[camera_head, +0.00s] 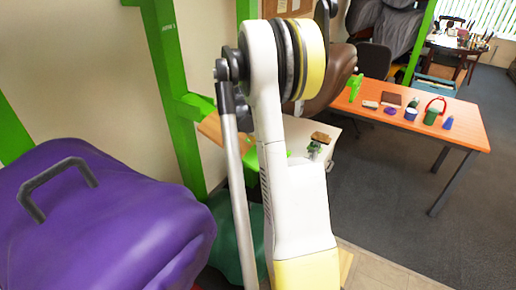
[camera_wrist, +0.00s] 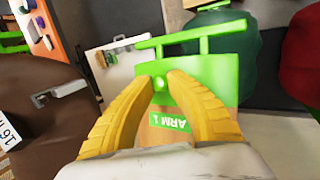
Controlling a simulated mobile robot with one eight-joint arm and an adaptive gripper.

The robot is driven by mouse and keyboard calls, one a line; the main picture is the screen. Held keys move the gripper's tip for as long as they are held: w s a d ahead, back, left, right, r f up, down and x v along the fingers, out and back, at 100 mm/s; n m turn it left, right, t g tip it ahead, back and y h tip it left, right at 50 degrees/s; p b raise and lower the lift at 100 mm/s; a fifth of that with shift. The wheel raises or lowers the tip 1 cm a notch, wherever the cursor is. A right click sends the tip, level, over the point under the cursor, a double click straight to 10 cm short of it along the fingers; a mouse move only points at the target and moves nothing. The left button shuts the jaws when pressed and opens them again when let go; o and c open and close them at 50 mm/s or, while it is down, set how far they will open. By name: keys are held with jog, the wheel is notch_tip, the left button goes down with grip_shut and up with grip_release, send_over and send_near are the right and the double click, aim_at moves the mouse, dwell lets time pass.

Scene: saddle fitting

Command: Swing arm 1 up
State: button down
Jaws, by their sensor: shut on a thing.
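Arm 1 (camera_wrist: 202,88) is a bright green piece with a wooden part and a green label reading "ARM 1", upside down in the wrist view. A green crossbar with two short posts lies at its far end. My gripper (camera_wrist: 166,80) has its two yellow fingers closed in on a small green knob on arm 1, which shows between the fingertips. In the head view, my own white arm hides the gripper and most of what it holds. A wooden piece (camera_head: 209,126) with green fittings shows beside the green upright (camera_head: 172,80) there.
A purple padded saddle (camera_head: 105,225) with a dark handle fills the lower left of the head view. A brown saddle (camera_wrist: 45,105) is close on the left in the wrist view, with dark green and red shapes at right. An orange desk (camera_head: 440,122) holds several small items.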

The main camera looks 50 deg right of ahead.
notch_tip(320, 180, up, 14)
jog(key=n+g+p, duration=0.1)
jog(key=g+p, duration=0.3)
jog(key=p, duration=0.1)
jog(key=shift+w+r+h, duration=0.15)
jog(key=shift+w+h, duration=0.05)
jog(key=shift+h, duration=0.1)
jog(key=c, duration=1.5)
grip_release()
jog(key=shift+c, duration=0.2)
jog(key=v, duration=1.2)
